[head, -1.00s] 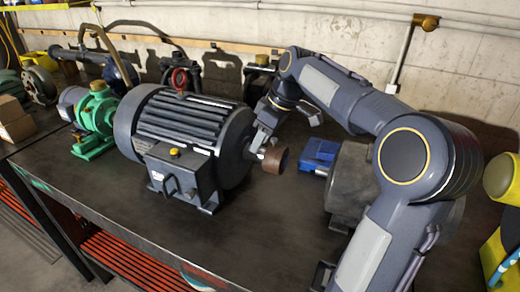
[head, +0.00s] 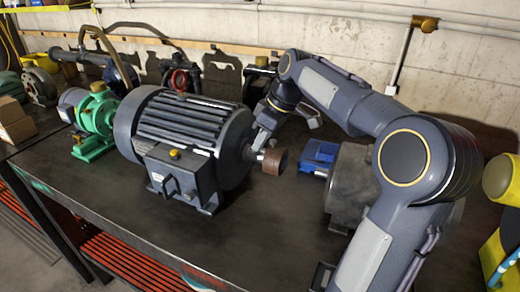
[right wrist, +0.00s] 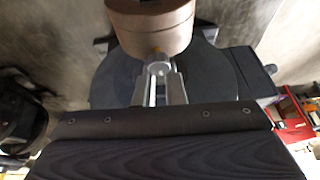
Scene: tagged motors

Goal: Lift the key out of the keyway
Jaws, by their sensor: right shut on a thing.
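The large dark grey motor (head: 185,130) stands on the bench, its shaft pointing right with a brown cylindrical piece (head: 275,161) at the end. My right gripper (head: 260,142) reaches down to the shaft between the motor face and the brown piece. In the right wrist view the fingers (right wrist: 161,88) are close together at the shaft (right wrist: 158,66), just below the brown piece (right wrist: 151,26). They are shut on the key, which is too small and too covered by the fingers to make out clearly. My left gripper is not in view.
A small green pump (head: 97,125) stands left of the motor. A blue object (head: 318,156) and a grey cylindrical body (head: 347,185) are close on the right, near my right arm. The bench front (head: 190,235) is clear.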

